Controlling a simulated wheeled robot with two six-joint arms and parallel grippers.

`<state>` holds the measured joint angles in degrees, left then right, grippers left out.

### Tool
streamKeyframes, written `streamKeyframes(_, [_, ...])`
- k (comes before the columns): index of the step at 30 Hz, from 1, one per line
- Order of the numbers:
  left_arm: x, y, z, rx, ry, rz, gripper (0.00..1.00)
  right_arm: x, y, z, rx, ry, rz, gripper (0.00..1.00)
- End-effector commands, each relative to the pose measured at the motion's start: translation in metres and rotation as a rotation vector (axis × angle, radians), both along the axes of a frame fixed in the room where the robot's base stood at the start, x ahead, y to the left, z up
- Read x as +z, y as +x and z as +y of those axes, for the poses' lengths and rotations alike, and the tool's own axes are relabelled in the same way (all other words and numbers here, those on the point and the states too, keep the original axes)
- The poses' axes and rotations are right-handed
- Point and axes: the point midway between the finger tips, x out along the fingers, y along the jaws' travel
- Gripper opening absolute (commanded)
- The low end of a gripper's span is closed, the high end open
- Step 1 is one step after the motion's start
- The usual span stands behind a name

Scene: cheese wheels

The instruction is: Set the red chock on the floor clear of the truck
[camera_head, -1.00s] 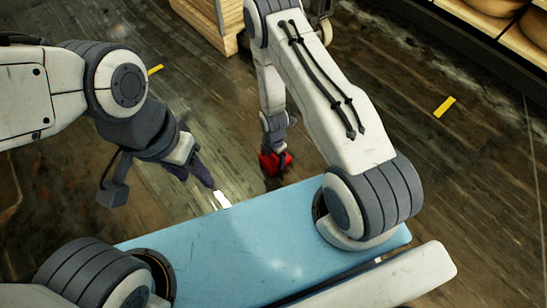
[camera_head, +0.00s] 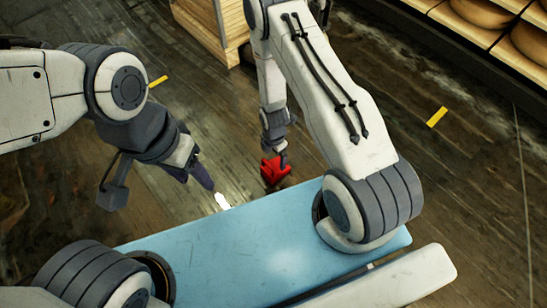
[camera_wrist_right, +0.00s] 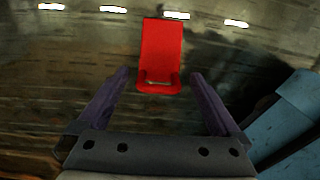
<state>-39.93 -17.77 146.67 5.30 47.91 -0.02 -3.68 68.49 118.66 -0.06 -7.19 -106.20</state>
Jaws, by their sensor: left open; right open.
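The red chock (camera_head: 272,171) is beneath my right gripper (camera_head: 276,158) in the head view, over the wooden floor. In the right wrist view the red chock (camera_wrist_right: 161,55) lies ahead of the open fingers of my right gripper (camera_wrist_right: 157,100), centred between them and apart from both. My left gripper (camera_head: 190,172) is open and empty at the left, pointing down over the floor. The exact gap between the chock and the floor is hard to tell.
A wooden crate-like stack (camera_head: 215,28), perhaps on the truck, stands at the top. Shelves with cheese wheels (camera_head: 480,12) are at upper right. Yellow floor marks (camera_head: 437,117) show. The floor around the chock is clear; my blue base is just in front.

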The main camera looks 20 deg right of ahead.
Motion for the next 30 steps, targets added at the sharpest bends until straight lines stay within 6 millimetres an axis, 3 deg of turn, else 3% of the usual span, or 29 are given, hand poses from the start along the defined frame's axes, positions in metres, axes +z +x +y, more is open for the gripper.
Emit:
streamKeyframes(1, [0.012,0.000,0.000,0.000,0.000,0.000,0.50,0.015,0.000,0.000,0.000,0.000,0.000,1.00])
streamKeyframes(10, [0.022,0.000,0.000,0.000,0.000,0.000,0.50,0.045,0.004,0.005,-0.019,0.000,-0.005,1.00])
streamKeyframes(13, [0.022,0.000,0.000,0.000,0.000,0.000,0.50,0.074,0.012,0.018,-0.091,0.002,-0.013,1.00])
streamKeyframes(16, [0.022,0.000,0.000,0.000,0.000,0.000,0.50,0.123,0.017,0.042,-0.219,0.008,-0.024,1.00])
streamKeyframes(20, [0.021,0.000,0.000,0.000,0.000,0.000,0.50,0.193,0.005,0.075,-0.420,0.021,-0.025,1.00])
streamKeyframes(26, [0.021,0.000,0.000,0.000,0.000,0.000,0.50,0.290,-0.043,0.112,-0.733,0.049,-0.014,1.00])
streamKeyframes(30, [0.021,0.000,0.000,0.000,0.000,0.000,0.50,0.343,-0.093,0.124,-0.943,0.068,0.005,1.00])
